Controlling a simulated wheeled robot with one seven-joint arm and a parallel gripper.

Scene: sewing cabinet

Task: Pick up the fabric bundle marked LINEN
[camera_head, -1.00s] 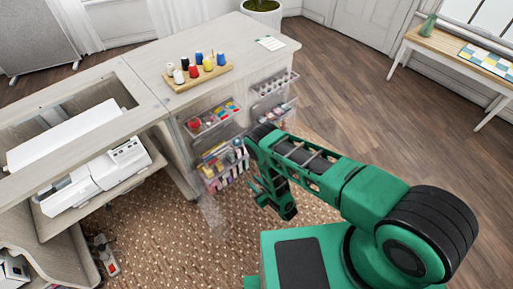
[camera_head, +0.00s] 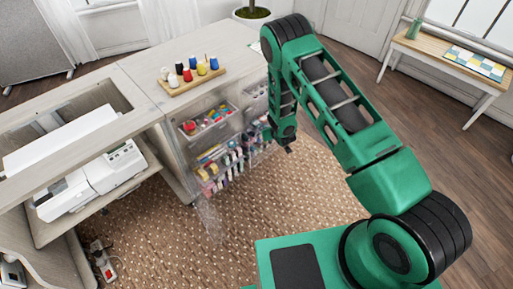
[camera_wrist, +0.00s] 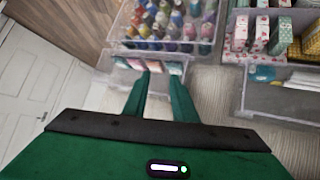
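My gripper (camera_head: 283,146) hangs in front of the clear bins on the cabinet's inner side. In the wrist view its two green fingers (camera_wrist: 160,82) stand apart with nothing between them. Ahead of the fingertips is a clear bin (camera_wrist: 122,60) with small pink, white and teal folded pieces. A clear bin at right holds floral and plain folded bundles (camera_wrist: 262,36). I cannot read LINEN on any bundle, so I cannot tell which one it is. The arm hides part of the bins in the head view.
A clear bin of thread spools (camera_wrist: 165,28) is at the wrist view's top. The cabinet top (camera_head: 215,93) bears a wooden spool tray (camera_head: 190,83). A white sewing machine (camera_head: 90,183) stands at left. The patterned rug (camera_head: 250,220) is clear in front.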

